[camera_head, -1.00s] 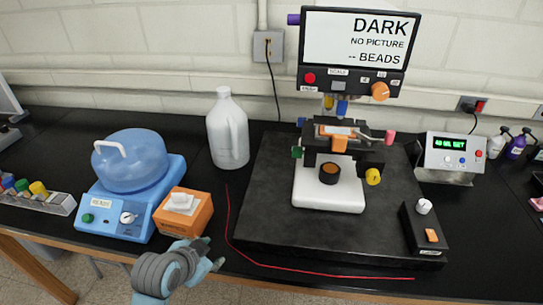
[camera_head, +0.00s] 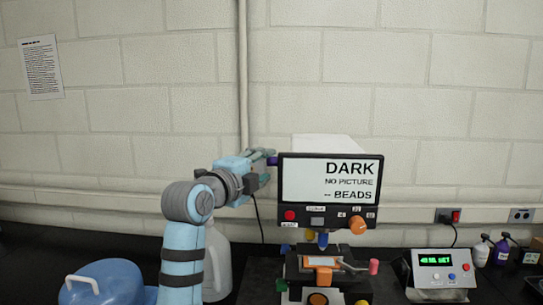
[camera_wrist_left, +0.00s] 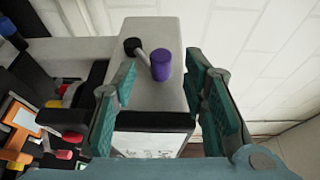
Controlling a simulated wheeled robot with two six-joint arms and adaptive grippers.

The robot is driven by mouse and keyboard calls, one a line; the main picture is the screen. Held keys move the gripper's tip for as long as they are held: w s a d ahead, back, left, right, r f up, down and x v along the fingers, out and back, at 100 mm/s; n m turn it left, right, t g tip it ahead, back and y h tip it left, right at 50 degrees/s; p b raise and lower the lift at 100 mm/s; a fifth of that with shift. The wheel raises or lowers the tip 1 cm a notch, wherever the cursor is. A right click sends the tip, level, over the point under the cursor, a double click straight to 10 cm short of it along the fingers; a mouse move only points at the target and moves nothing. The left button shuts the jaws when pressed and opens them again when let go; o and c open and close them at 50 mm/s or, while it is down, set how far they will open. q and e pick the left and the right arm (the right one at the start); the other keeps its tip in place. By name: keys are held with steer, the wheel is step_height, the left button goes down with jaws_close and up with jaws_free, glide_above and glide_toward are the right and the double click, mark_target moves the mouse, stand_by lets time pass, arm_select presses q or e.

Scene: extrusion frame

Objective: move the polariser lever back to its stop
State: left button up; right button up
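The polariser lever has a purple knob (camera_wrist_left: 161,65) on a short grey arm from a black pivot (camera_wrist_left: 132,46), on the side of the microscope's head housing (camera_wrist_left: 150,30). In the head view the purple knob (camera_head: 272,160) shows at the left edge of the screen, partly hidden by my fingers. My left gripper (camera_head: 266,166) is raised beside that edge. In the left wrist view its teal fingers (camera_wrist_left: 162,72) are spread wide, with the knob in the gap near the fingertips. Contact cannot be told. My right gripper is not in view.
The screen (camera_head: 330,181) reads DARK, NO PICTURE. The microscope stage (camera_head: 322,265) is below it. The wall is behind.

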mark_target(270, 162)
arm_select(q)
steer(key=p+x, duration=0.1)
steer(key=x, duration=0.3)
steer(key=shift+w+d+r, duration=0.15)
steer(key=shift+d, duration=0.1)
steer(key=shift+a, duration=0.1)
steer(key=shift+c, duration=0.5)
jaws_close()
